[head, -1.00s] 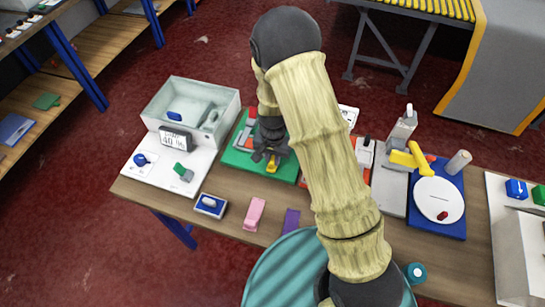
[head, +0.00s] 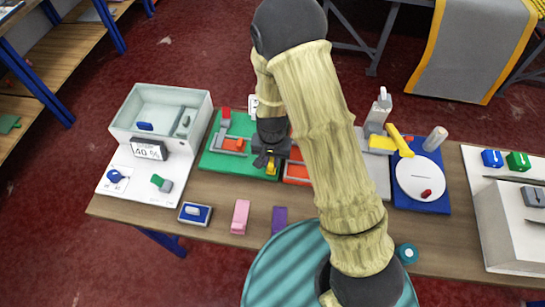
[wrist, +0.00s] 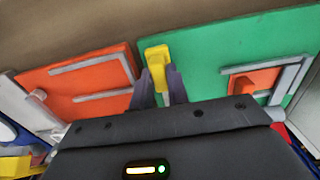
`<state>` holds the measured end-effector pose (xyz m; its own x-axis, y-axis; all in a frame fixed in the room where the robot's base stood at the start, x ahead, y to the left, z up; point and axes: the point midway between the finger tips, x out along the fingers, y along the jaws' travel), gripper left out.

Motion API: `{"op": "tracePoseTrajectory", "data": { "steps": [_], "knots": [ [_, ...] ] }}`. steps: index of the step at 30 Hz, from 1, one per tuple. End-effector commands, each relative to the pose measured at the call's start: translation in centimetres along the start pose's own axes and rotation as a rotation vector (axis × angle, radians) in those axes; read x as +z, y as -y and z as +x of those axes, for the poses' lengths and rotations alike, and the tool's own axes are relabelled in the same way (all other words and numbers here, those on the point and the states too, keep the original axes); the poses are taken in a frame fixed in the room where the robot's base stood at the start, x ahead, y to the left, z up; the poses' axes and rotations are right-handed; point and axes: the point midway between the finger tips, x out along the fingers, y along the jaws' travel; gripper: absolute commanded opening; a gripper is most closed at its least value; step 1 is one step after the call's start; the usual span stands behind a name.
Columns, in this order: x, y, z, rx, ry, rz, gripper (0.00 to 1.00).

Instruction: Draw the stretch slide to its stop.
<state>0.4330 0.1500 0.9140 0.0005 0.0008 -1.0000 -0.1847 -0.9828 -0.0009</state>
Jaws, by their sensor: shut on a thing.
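A yellow handle (head: 271,169), which I take to be the stretch slide, is at the right end of the green board (head: 207,160). In the wrist view the handle (wrist: 157,62) stands between the two finger tips of my gripper (wrist: 160,86), by the edge of the green board (wrist: 200,65). My gripper (head: 268,160) is shut on the handle. Its lower part is hidden by the fingers, and I cannot see any track or stop for it. An orange block (head: 233,145) lies among grey rails on the same board.
An orange board (head: 296,172) with grey rails lies just right of the green board, partly behind my arm. A grey bin (head: 120,125) stands left. A blue board (head: 420,205) with a white disc is at right. A pink block (head: 240,217) lies near the front edge.

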Motion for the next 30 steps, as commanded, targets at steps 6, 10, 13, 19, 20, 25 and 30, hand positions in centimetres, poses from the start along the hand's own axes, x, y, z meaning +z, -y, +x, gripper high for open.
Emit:
{"op": "tracePoseTrajectory", "data": {
  "steps": [6,10,13,19,20,25,30],
  "knots": [
    [-0.2,-0.4,0.0,0.004,-0.003,0.003,0.00],
    [-0.2,-0.5,0.0,0.005,-0.002,0.004,0.34],
    [-0.1,-0.4,0.0,0.004,-0.001,0.003,0.38],
    [-0.1,-0.3,0.0,0.003,0.000,0.002,0.38],
    [-0.1,-0.3,-0.1,0.003,-0.001,0.002,0.38],
    [-0.1,-0.2,-1.0,0.002,-0.002,0.002,0.38],
    [-0.2,-0.2,-3.3,0.001,-0.004,0.002,0.38]
  ]
}}
